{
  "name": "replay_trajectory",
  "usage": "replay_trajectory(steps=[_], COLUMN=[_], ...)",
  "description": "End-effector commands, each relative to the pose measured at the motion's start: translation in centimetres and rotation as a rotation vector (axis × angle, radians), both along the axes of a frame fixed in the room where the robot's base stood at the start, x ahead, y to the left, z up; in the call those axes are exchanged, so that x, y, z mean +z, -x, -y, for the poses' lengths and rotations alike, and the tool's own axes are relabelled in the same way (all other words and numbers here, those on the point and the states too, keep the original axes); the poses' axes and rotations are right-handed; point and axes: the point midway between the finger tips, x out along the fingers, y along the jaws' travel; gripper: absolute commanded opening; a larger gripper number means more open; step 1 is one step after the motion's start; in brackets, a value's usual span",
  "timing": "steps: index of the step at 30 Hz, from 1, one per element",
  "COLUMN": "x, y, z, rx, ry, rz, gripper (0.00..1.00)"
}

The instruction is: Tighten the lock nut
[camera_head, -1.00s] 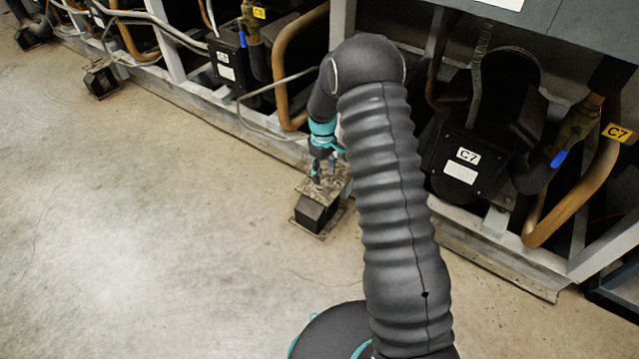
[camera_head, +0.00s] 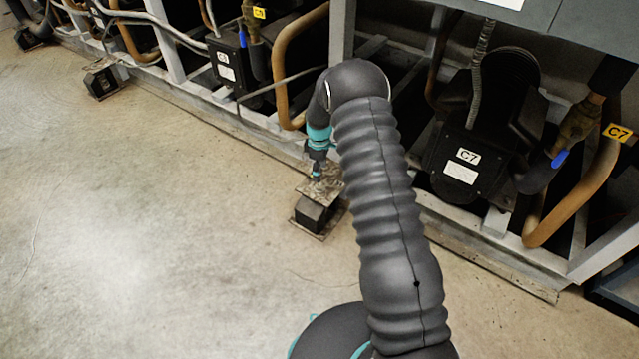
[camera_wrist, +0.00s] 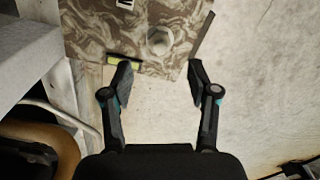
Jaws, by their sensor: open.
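The lock nut (camera_wrist: 160,40) shows in the wrist view as a pale hexagonal piece on a brown mottled plate (camera_wrist: 90,42). In the head view the same plate sits on top of a black mount (camera_head: 313,213) on the floor beside the rack. My gripper (camera_wrist: 160,72) is open and empty, its two fingers apart. In the wrist view the nut lies ahead of the fingertips, roughly centred between them, with nothing gripped. In the head view my gripper (camera_head: 316,177) is small and hangs just over the plate; the nut cannot be made out there.
The grey rack frame (camera_head: 470,240) with compressors and tan pipes (camera_head: 290,60) runs behind the mount. A compressor labelled C7 (camera_head: 465,160) stands at right. Another black mount (camera_head: 101,82) is at far left. The floor (camera_head: 150,220) at left and front is clear.

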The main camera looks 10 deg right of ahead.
Motion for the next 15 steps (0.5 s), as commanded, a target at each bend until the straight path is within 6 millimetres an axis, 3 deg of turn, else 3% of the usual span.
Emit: replay_trajectory(steps=[6, 15], x=[-4.0, -6.8], y=[0.0, 0.0], z=[0.0, 0.0], rx=[-0.001, -0.001], ry=[0.0, 0.0], rz=[-0.001, 0.001], gripper=[0.6, 0.6])
